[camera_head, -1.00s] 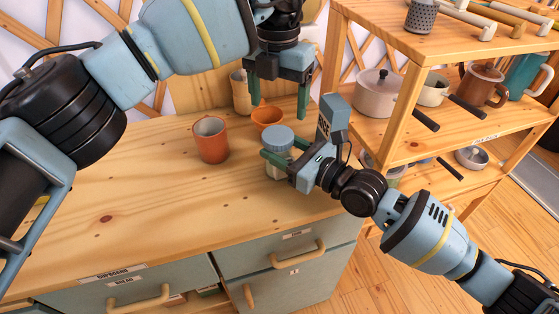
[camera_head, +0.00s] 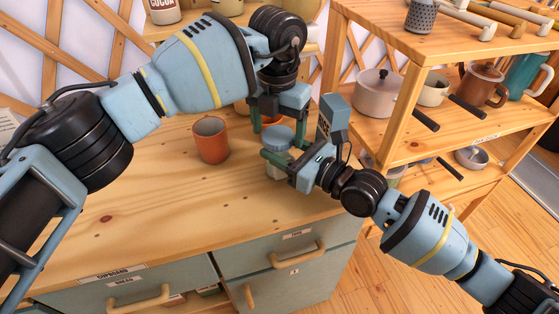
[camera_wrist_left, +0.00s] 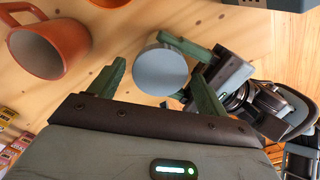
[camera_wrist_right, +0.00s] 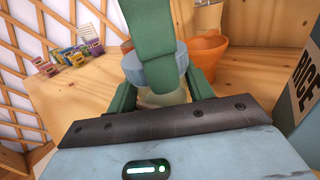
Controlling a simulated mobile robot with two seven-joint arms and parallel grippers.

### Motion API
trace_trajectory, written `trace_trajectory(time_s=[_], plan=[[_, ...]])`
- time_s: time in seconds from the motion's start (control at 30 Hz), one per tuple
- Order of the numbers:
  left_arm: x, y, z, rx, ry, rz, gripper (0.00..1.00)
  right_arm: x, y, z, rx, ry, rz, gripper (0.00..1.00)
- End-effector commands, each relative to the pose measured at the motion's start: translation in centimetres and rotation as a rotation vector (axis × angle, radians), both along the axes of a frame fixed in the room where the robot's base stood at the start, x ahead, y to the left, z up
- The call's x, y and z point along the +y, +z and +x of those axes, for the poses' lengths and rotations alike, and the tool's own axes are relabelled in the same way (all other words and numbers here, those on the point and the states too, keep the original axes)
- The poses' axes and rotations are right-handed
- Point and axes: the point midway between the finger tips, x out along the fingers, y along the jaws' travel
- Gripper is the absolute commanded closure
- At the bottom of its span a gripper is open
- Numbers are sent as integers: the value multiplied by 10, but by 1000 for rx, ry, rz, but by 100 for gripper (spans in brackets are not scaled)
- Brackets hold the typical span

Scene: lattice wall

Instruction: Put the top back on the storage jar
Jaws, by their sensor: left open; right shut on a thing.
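The storage jar (camera_head: 275,171) stands on the wooden counter, with its round blue-grey top (camera_head: 279,137) resting on its mouth. Whether the top is fastened I cannot tell. The top also shows as a disc in the left wrist view (camera_wrist_left: 160,71), and above the pale jar body (camera_wrist_right: 165,97) in the right wrist view. My right gripper (camera_head: 277,162) is shut on the jar's body from the right. My left gripper (camera_head: 272,122) is open above and just behind the top, fingers pointing down; in its wrist view the disc lies between and beyond the fingertips.
An orange mug (camera_head: 211,140) stands left of the jar. An orange bowl (camera_wrist_right: 205,52) is behind it, mostly hidden by my left gripper in the head view. A RICE box (camera_head: 335,115) stands close on the right.

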Motion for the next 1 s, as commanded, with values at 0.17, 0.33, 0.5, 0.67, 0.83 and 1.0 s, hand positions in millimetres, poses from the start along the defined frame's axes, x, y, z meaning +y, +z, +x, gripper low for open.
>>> trace_trajectory(time_s=[0.17,0.33,0.5,0.67,0.83,1.0], plan=[[0,-7,0,0,0,-1,23,0,0,0,0,0,0,100],[0,-8,0,-1,0,0,23,0,0,0,0,0,0,100],[0,-7,0,-1,0,0,35,0,0,0,0,0,0,100],[0,-7,0,0,0,0,56,0,0,0,0,0,0,100],[0,-7,0,-1,-8,0,68,0,0,0,0,0,0,100],[0,-7,0,-2,-134,1,67,0,0,0,0,0,0,100]])
